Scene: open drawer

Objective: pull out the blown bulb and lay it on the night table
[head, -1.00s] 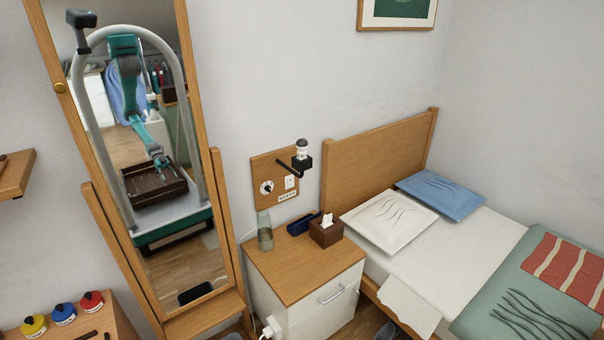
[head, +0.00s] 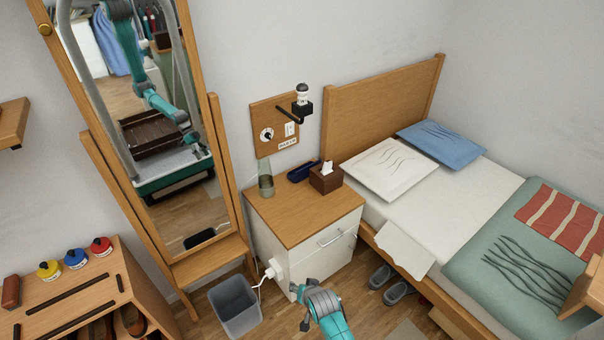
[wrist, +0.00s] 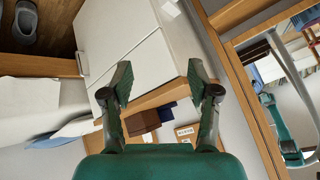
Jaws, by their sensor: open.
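The bulb (head: 302,89) is a small whitish glass bulb with a dark band. It stands upright in a black wall lamp holder (head: 301,110) above the night table (head: 290,219). The night table has a wooden top and white drawer fronts; it also shows sideways in the wrist view (wrist: 128,62). My gripper (head: 298,306) is low in front of the night table, well below and apart from the bulb. In the wrist view my gripper (wrist: 160,78) has its fingers spread with nothing between them. I cannot make out the bulb in the wrist view.
On the night table stand a glass (head: 265,180), a dark blue case (head: 304,171) and a brown tissue box (head: 326,178). The top's front half is bare. A grey bin (head: 236,305), a mirror (head: 175,190) and the bed (head: 440,215) flank it.

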